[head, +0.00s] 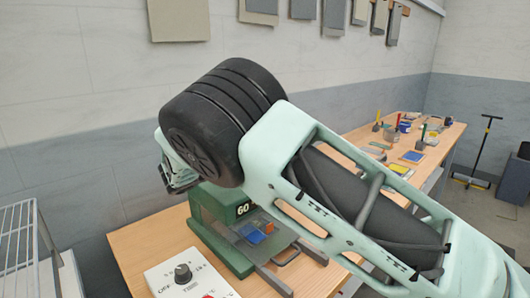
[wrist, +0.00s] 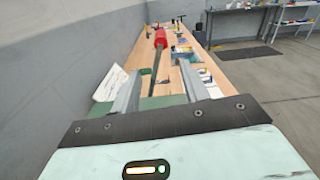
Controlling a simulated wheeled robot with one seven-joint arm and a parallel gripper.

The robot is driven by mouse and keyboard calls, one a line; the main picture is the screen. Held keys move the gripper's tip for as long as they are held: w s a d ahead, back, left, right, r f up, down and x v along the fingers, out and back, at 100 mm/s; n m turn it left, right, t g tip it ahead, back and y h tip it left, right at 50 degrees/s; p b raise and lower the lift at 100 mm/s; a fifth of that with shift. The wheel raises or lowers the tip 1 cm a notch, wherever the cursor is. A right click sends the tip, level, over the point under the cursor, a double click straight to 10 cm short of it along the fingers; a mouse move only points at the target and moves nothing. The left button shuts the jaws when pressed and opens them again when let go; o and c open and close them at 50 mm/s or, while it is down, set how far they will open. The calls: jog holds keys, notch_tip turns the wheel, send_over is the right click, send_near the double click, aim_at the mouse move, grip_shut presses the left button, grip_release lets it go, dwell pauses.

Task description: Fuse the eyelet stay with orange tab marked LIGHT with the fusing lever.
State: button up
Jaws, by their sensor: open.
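The green press (head: 222,240), marked 60, stands on the wooden bench. A small orange tab (head: 268,227) and a blue piece (head: 252,233) sit on its bed; the lettering on them is too small to read. In the wrist view a lever with a red grip (wrist: 160,38) and a dark rod rises between the two grey fingers of my gripper (wrist: 160,78). The fingers are open, with gaps on both sides of the rod. In the head view my gripper (head: 180,180) is a dark shape above and behind the press, mostly hidden by my arm.
A white control box (head: 190,278) with a black knob stands in front of the press. A wire rack (head: 22,245) is at the far left. Tools and small pots lie farther along the bench (head: 390,150). Grey panels hang on the wall.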

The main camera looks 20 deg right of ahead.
jog(key=shift+v, duration=1.5)
jog(key=s+f+m+g+y, duration=0.2)
jog(key=s+f+m+y, duration=0.15)
jog(key=s, duration=0.35)
jog(key=s+f+m+g+y, duration=0.25)
jog(key=s+f+y, duration=0.2)
jog(key=s, duration=0.25)
jog(key=s+a+m+y, duration=0.2)
jog(key=s+m+y, duration=0.1)
jog(key=s, duration=0.6)
jog(key=s+a+r+m+g+y, duration=0.1)
jog(key=s+a+m+y, duration=0.1)
jog(key=s, duration=0.7)
jog(key=s+a+m+y, duration=0.2)
jog(key=s+m+y, duration=0.2)
jog(key=s, duration=0.5)
jog(key=shift+a+r+g+y, duration=0.15)
jog(key=shift+a+g+y, duration=0.15)
jog(key=shift+a+g, duration=0.1)
